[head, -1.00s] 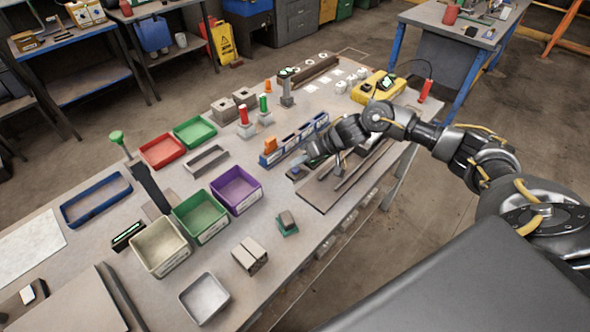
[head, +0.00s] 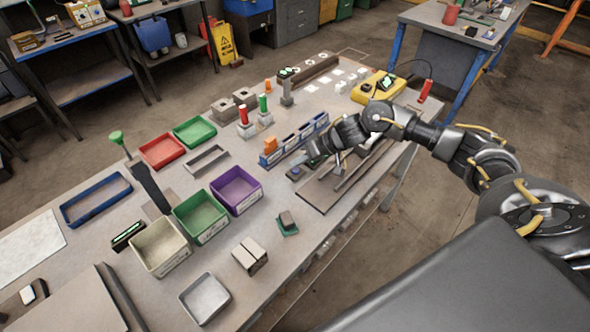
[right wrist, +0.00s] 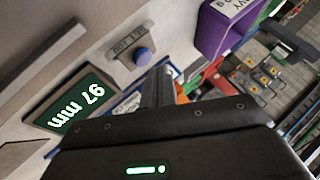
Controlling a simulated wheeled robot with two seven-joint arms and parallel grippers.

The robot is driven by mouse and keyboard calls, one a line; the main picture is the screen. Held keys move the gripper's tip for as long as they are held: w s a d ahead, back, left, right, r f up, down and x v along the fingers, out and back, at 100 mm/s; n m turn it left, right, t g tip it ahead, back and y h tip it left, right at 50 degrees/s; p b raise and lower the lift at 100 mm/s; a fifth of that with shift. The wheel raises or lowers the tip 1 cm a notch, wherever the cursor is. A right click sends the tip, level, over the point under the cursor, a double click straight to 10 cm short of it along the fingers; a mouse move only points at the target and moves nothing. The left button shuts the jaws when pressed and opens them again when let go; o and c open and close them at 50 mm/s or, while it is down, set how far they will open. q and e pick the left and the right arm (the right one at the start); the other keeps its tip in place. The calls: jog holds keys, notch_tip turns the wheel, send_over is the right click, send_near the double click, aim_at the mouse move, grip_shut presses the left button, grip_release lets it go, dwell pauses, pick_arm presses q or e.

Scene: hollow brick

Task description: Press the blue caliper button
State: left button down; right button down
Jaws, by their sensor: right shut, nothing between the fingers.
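The blue caliper button (right wrist: 143,57) is a small round knob on a grey plate with a partly hidden printed label. In the head view the button (head: 296,170) is a tiny blue spot just below my right gripper's tip. My right gripper (head: 304,160) is shut and empty, pointing down and left. In the right wrist view its closed fingers (right wrist: 160,75) end just beside the button; I cannot tell whether they touch it. My left gripper is not in view.
A blue rack (head: 294,143) stands just behind the right gripper. A purple bin (head: 237,208) and a green bin (head: 200,235) stand to its left. A flat board with rails (head: 315,194) lies in front. The table's near edge runs below.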

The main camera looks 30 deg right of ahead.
jog(key=shift+f, duration=0.15)
dwell(0.3)
jog(key=shift+f, duration=0.25)
jog(key=shift+f, duration=0.35)
dwell(0.5)
jog(key=shift+p, duration=0.3)
jog(key=shift+r+p, duration=0.75)
jog(key=shift+p, duration=0.3)
jog(key=shift+r, duration=0.1)
